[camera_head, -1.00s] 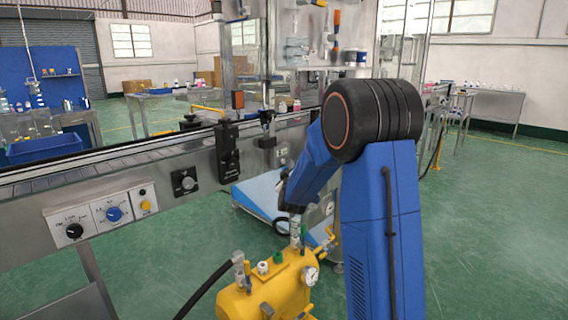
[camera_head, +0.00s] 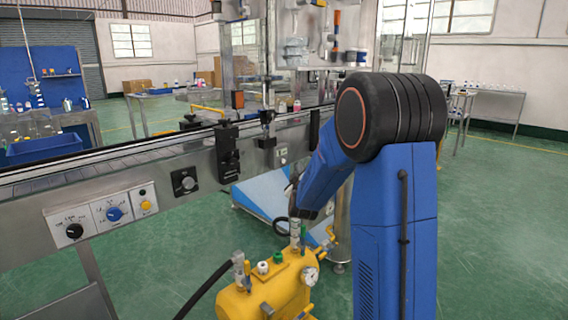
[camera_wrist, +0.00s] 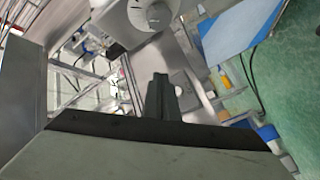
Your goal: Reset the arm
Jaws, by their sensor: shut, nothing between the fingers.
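My gripper shows in the wrist view, its dark fingers (camera_wrist: 162,92) together with nothing between them. In the head view my blue arm stands at the right of centre and bends down to the left; the gripper itself is hidden or too small to make out there. In the wrist view a grey round part with a dial (camera_wrist: 150,14) lies beyond the fingertips, apart from them.
A conveyor with a steel side panel (camera_head: 150,195) runs along the left, with knobs on its front. A yellow tank (camera_head: 265,290) with a gauge and black hose stands low in front. A blue sloped platform (camera_head: 262,192) lies behind my arm.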

